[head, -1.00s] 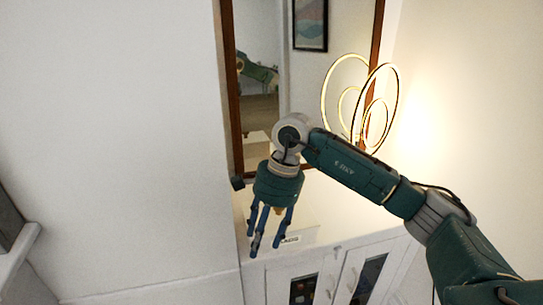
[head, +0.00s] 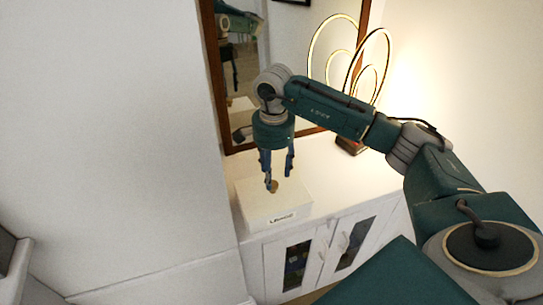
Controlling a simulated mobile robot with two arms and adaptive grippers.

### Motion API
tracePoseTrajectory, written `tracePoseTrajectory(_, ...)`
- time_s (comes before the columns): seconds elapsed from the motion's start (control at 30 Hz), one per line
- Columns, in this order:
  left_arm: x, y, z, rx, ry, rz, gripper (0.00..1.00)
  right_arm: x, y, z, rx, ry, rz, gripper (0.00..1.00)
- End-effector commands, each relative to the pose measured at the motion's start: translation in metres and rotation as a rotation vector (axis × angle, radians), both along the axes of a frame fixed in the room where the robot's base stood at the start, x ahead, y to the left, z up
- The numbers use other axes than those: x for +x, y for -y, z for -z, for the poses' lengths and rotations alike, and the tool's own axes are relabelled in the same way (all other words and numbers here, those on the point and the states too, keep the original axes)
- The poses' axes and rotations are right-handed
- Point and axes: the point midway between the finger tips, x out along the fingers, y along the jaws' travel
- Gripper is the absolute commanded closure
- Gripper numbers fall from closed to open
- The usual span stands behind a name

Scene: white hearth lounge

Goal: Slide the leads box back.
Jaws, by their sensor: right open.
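The leads box (head: 252,212) is a white box with a dark-lettered label on its front. It sits on the white cabinet top near the front edge, at the left end. A small brownish round piece shows on its top, between my fingers. My right gripper (head: 277,182) points down over the box with its fingers apart and holds nothing. I cannot tell whether the fingertips touch the box. My left gripper is not in view.
The white cabinet (head: 325,180) has glass-paned doors. A wood-framed mirror (head: 222,100) stands behind the box and reflects my arm. A lit ring lamp (head: 350,145) stands at the back right. The cabinet top right of the box is clear. A white wall section (head: 110,130) rises on the left.

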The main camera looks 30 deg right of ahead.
Motion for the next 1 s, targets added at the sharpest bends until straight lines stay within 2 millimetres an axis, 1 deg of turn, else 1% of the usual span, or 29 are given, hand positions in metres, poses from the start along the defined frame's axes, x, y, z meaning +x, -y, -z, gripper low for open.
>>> tracePoseTrajectory(0.03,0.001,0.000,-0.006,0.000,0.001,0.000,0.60,-0.002,0.000,0.008,0.000,-0.005,0.000,0.51)
tracePoseTrajectory(0.1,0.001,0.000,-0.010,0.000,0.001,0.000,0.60,-0.001,-0.001,0.020,0.001,-0.004,0.001,0.51)
tracePoseTrajectory(0.3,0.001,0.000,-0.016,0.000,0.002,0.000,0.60,0.000,-0.001,0.047,0.001,-0.001,0.000,0.51)
tracePoseTrajectory(0.5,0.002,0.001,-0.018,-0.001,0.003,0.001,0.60,0.000,-0.001,0.058,0.000,0.001,0.000,0.51)
tracePoseTrajectory(0.73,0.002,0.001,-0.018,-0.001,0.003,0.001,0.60,0.000,-0.001,0.058,0.000,0.001,0.000,0.51)
tracePoseTrajectory(0.77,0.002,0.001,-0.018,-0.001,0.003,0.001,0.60,0.000,-0.001,0.058,0.000,0.001,0.000,0.55)
tracePoseTrajectory(0.8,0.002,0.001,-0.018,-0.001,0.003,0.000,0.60,0.000,-0.001,0.058,0.000,0.001,0.000,0.63)
tracePoseTrajectory(0.87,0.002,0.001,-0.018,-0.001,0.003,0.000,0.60,0.000,-0.001,0.058,0.001,0.001,0.000,0.75)
tracePoseTrajectory(0.9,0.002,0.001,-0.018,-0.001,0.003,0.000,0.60,0.000,-0.001,0.058,0.001,0.001,0.000,0.83)
tracePoseTrajectory(1.0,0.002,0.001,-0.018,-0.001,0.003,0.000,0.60,0.000,-0.001,0.058,0.001,0.001,0.000,1.00)
